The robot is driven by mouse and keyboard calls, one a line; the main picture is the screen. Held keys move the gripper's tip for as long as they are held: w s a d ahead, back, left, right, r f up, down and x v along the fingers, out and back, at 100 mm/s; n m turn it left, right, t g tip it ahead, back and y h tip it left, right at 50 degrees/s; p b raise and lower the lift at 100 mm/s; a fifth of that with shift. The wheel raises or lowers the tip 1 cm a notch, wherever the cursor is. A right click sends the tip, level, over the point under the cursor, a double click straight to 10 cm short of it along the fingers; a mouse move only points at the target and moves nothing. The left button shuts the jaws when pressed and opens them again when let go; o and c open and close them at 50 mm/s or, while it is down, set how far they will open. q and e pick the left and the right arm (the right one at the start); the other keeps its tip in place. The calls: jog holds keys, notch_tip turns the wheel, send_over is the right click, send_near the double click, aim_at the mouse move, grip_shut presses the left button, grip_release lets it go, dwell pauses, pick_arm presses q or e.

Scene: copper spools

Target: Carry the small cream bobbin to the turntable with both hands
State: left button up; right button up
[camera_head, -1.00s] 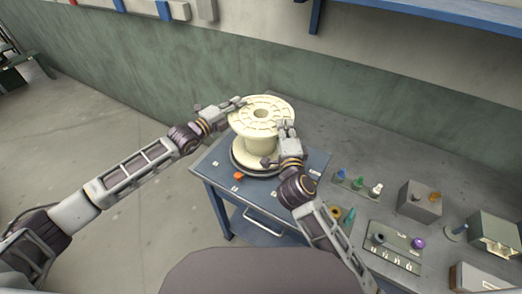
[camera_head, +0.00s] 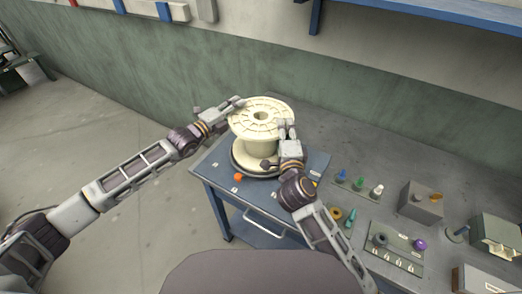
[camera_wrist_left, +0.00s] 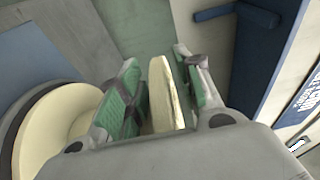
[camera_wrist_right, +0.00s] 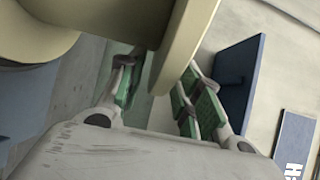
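The cream bobbin (camera_head: 258,144) stands upright on the round dark turntable (camera_head: 239,163) on the blue table. The bobbin's lower flange shows over the turntable's dark rim in the left wrist view (camera_wrist_left: 52,128). My left gripper (camera_head: 236,106) is at the left edge of the upper flange. Its fingers are open on both sides of the flange rim (camera_wrist_left: 160,95). My right gripper (camera_head: 286,131) is at the right front edge of the upper flange. Its fingers are apart around the rim (camera_wrist_right: 180,55), with gaps visible. The turntable's far side is hidden by the bobbin.
On the grey bench to the right are small coloured pieces, a grey box (camera_head: 418,204) and a labelled tray (camera_head: 393,254). A green wall (camera_head: 180,75) stands behind.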

pick_arm(q)
jog(key=v, duration=1.1)
jog(key=shift+s+a, duration=0.25)
jog(key=shift+a, duration=0.05)
dwell(0.3)
pick_arm(e)
jog(key=shift+s, duration=0.1)
jog(key=s, duration=1.1)
jog(key=shift+s+d, duration=0.3)
jog(key=shift+s, duration=0.1)
dwell(0.4)
pick_arm(q)
jog(key=shift+s+f, duration=0.1)
pick_arm(e)
jog(key=shift+s, duration=0.1)
dwell(0.4)
